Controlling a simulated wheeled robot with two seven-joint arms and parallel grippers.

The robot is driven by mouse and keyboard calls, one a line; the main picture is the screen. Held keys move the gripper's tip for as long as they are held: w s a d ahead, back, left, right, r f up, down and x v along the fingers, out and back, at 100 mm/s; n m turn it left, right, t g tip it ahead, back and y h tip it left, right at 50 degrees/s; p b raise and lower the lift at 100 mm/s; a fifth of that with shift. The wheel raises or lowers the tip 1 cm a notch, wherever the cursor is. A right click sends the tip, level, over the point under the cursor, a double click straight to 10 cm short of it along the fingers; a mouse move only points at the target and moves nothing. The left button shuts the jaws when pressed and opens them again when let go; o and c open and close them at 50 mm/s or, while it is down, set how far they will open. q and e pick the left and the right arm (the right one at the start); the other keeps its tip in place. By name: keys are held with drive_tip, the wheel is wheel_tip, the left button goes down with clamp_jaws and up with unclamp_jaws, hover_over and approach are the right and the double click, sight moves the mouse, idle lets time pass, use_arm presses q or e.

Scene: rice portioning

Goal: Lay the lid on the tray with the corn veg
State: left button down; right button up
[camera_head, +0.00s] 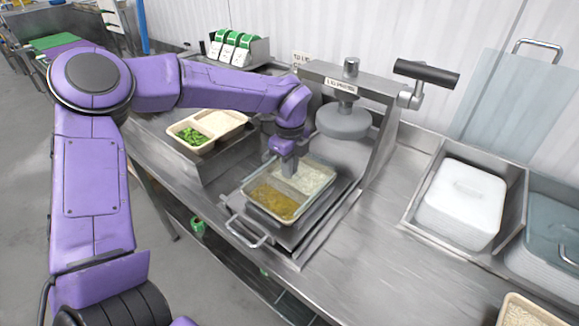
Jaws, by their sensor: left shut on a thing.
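A two-part tray (286,217) sits on the metal plate of the sealing press. Its near compartment holds yellow-brown food that looks like the corn veg (273,201), and its far one holds white rice. My left gripper (289,172) points down over the middle of this tray, shut on what looks like a clear lid (311,176). The lid's edges are hard to make out, and I cannot tell whether it touches the tray rim. My right gripper is out of view.
A second tray (170,134) with green vegetables and rice stands at the left. The press head (344,121) is raised behind my gripper, its black handle (426,72) to the right. A stack of whitish lids (462,205) fills a bin at the right. The counter between is clear.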

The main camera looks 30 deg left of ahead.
use_arm(q)
drive_tip(key=shift+f, duration=0.2)
idle(0.4)
drive_tip(key=shift+w+f+b, duration=0.1)
drive_tip(key=shift+f+b, duration=0.05)
drive_tip(key=shift+b, duration=0.25)
drive_tip(key=shift+f, duration=0.2)
idle(0.5)
drive_tip(key=c, duration=0.6)
unclamp_jaws()
drive_tip(key=shift+r, duration=0.15)
drive_tip(key=shift+r+p, duration=2.45)
drive_tip(key=shift+r, duration=1.5)
